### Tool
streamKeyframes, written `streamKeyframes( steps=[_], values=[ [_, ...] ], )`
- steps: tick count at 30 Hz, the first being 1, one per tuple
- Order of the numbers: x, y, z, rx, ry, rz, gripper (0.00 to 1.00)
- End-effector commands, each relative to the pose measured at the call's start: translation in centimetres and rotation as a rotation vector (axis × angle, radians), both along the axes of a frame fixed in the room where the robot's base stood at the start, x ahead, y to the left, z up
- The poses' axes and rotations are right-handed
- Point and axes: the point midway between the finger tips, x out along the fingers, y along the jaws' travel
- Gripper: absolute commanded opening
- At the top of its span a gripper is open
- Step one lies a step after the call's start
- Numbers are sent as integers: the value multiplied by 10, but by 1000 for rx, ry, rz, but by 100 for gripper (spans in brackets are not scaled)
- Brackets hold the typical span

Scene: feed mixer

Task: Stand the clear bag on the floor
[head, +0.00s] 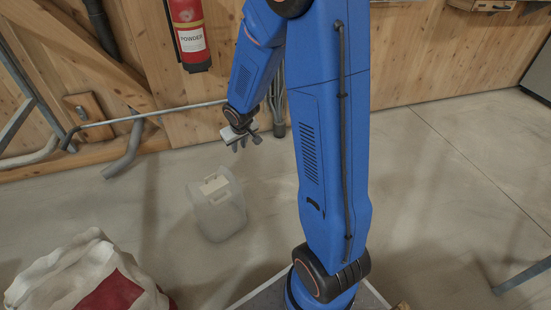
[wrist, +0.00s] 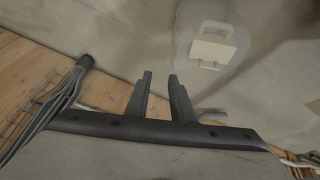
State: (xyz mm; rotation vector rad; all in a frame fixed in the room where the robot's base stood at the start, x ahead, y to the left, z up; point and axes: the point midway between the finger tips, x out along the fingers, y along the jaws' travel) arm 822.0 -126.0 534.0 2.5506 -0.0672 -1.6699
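The clear bag (head: 219,212) is a see-through, pale container with a whitish handle piece at its top. In the head view it looks upright on the concrete floor, left of my arm. In the wrist view its cream handle piece (wrist: 212,46) shows at the upper right, and the see-through body (wrist: 190,70) is faint against the floor. My gripper (head: 241,144) is above and slightly right of the bag, apart from it. In the wrist view my gripper (wrist: 160,75) has a gap between its two dark fingers and nothing in it.
A white and red sack (head: 85,275) is at the lower left. A metal pipe rail (head: 150,114) runs along the wooden wall behind the bag, below a red fire extinguisher (head: 188,30). Bare floor (head: 440,165) lies right of my arm.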

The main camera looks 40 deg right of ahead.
Motion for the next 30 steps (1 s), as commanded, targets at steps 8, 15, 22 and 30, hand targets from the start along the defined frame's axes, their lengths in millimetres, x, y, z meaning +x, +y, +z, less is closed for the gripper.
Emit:
streamKeyframes(
  steps=[8,15,22,30],
  values=[
    [-48,2,76,-20,-12,-30,22],
    [-99,9,128,-19,-14,-50,22],
    [-154,17,169,-3,-14,-59,22],
    [-223,31,203,30,-13,-54,22]
  ],
)
